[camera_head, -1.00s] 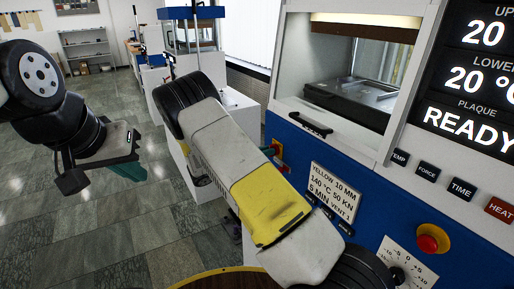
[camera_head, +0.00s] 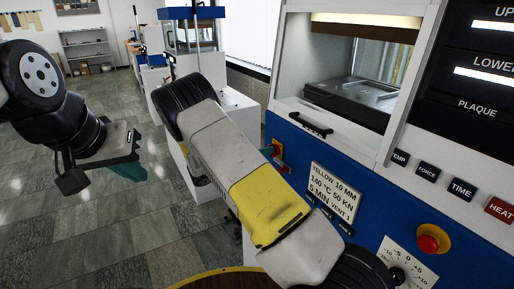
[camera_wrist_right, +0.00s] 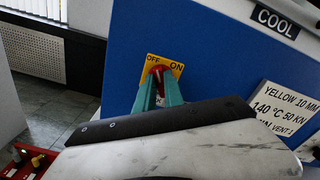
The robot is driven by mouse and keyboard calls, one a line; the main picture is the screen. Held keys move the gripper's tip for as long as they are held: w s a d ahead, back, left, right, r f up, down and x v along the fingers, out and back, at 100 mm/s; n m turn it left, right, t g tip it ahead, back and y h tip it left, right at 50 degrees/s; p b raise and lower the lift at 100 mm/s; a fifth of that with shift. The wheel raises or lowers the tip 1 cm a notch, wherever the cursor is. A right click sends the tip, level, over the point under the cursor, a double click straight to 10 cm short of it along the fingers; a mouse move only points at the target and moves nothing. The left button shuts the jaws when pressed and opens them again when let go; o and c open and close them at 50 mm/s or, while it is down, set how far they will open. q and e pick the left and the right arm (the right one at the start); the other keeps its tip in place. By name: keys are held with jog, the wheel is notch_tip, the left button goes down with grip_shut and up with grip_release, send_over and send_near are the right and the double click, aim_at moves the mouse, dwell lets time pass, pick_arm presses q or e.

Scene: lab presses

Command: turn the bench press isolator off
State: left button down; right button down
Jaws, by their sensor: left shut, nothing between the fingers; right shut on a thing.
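The isolator is a red knob (camera_wrist_right: 158,70) on a yellow plate (camera_wrist_right: 151,59) marked OFF at left and ON at right, on the blue side of the bench press (camera_wrist_right: 208,60). My right gripper (camera_wrist_right: 159,88) is shut on the knob, with a teal finger on each side. The fingers hide part of the knob, so its exact angle is hard to tell. In the head view, the isolator plate (camera_head: 279,151) shows just past my right forearm. My left gripper (camera_head: 130,171) is shut and empty over the floor at left, away from the press.
The press front has a display (camera_head: 484,75) with white bars, a red stop button (camera_head: 429,240), a dial (camera_head: 398,274) and a label card (camera_head: 334,193). A round wooden top (camera_head: 215,279) lies at the bottom. The tiled floor at left is clear.

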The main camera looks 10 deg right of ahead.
jog(key=n, duration=1.1)
jog(key=shift+w+f+n, duration=0.15)
jog(key=shift+f+n, duration=0.1)
jog(key=shift+n, duration=0.05)
dwell(0.4)
jog(key=c, duration=1.4)
grip_release()
jog(key=shift+c, duration=0.2)
jog(key=shift+a, duration=0.15)
jog(key=v, duration=0.7)
jog(key=shift+a, duration=0.3)
